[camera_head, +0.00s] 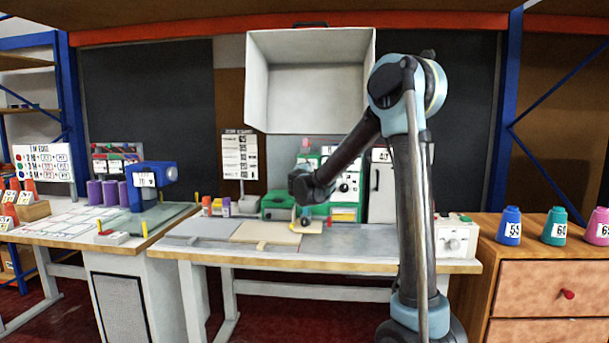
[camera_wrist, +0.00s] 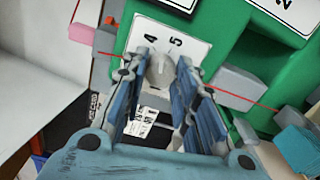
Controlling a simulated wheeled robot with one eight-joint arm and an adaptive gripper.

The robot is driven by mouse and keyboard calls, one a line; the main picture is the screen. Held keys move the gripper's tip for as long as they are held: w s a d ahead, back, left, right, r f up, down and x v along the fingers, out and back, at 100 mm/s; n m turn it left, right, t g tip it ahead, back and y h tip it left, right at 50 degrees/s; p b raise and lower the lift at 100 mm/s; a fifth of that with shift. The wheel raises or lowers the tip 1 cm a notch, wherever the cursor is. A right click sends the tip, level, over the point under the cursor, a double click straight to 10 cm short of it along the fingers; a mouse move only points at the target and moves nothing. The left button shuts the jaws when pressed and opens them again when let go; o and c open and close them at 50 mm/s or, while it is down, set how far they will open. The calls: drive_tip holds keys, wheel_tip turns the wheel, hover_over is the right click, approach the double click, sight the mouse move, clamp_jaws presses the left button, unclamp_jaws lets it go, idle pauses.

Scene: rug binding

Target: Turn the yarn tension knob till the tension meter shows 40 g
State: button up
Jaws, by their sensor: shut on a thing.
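In the wrist view a grey knob (camera_wrist: 160,72) stands on a white dial plate (camera_wrist: 192,46) marked 4 and 5, set on a green machine (camera_wrist: 236,62). My gripper (camera_wrist: 161,60) has one blue ribbed finger on each side of the knob and is shut on it. A thin red yarn (camera_wrist: 245,99) runs past the knob. In the head view my gripper (camera_head: 303,222) is in front of the green machine (camera_head: 279,203) on the bench, and the knob is hidden. I cannot make out a tension meter reading in either view.
Grey blocks (camera_wrist: 234,84) and a pink part (camera_wrist: 81,33) lie close to my fingers. The bench (camera_head: 240,257) holds flat tan and grey sheets left of my gripper. A white control box (camera_head: 455,238) stands right of my arm. Yarn cones (camera_head: 509,226) stand farther right.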

drive_tip(key=m, duration=0.5)
drive_tip(key=shift+s+m, duration=0.1)
drive_tip(key=shift+m, duration=0.2)
drive_tip(key=shift+c, duration=0.2)
drive_tip(key=o, duration=1.1)
drive_tip(key=s, duration=1.1)
drive_tip(key=shift+s+a, duration=0.15)
drive_tip(key=shift+s, duration=0.2)
